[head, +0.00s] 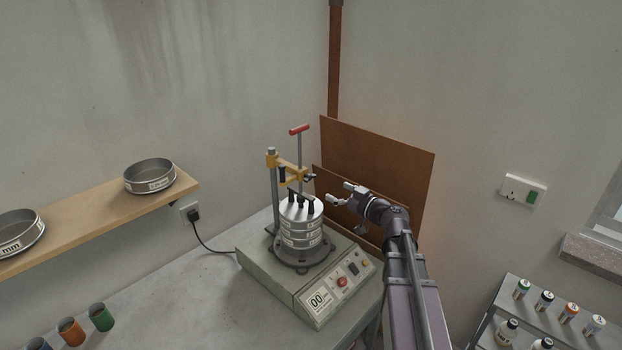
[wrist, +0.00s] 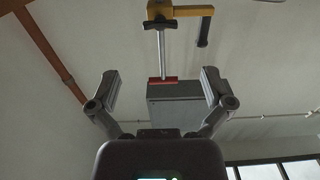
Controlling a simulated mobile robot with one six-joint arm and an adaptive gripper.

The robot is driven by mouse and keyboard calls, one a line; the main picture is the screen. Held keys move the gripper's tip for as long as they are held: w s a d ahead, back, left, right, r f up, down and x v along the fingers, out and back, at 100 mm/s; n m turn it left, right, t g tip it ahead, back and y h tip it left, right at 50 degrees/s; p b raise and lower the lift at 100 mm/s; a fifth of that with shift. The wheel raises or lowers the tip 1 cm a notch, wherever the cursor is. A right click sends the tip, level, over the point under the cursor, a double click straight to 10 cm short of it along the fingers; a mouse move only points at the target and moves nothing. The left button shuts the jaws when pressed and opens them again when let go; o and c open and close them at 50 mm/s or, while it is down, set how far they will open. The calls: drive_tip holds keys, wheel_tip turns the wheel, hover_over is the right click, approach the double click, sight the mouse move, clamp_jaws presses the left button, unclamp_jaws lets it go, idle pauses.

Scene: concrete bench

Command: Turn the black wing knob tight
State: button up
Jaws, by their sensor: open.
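The black wing knob (head: 311,177) sits at the right end of the yellow clamp bracket (head: 291,170) above the sieve stack (head: 301,228). In the wrist view the wing knob (wrist: 160,24) is near the top middle, against the yellow bracket (wrist: 190,12), with the red-handled rod (wrist: 162,55) running down the picture from it. My gripper (head: 338,192) is open and empty, to the right of the knob and a little lower, apart from it. In the wrist view my gripper (wrist: 160,77) has its two fingers spread wide, with the knob beyond them.
The red T-handle (head: 299,129) stands above the bracket. The shaker base (head: 318,290) with its panel is on the bench (head: 185,300). Brown boards (head: 385,160) lean on the wall behind my gripper. A shelf (head: 100,218) with sieves is left; a bottle rack (head: 520,305) is right.

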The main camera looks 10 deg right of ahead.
sight(312, 178)
drive_tip(key=x, duration=1)
drive_tip(key=shift+w+a, duration=0.2)
drive_tip(key=shift+w, duration=0.15)
drive_tip(key=c, duration=1.1)
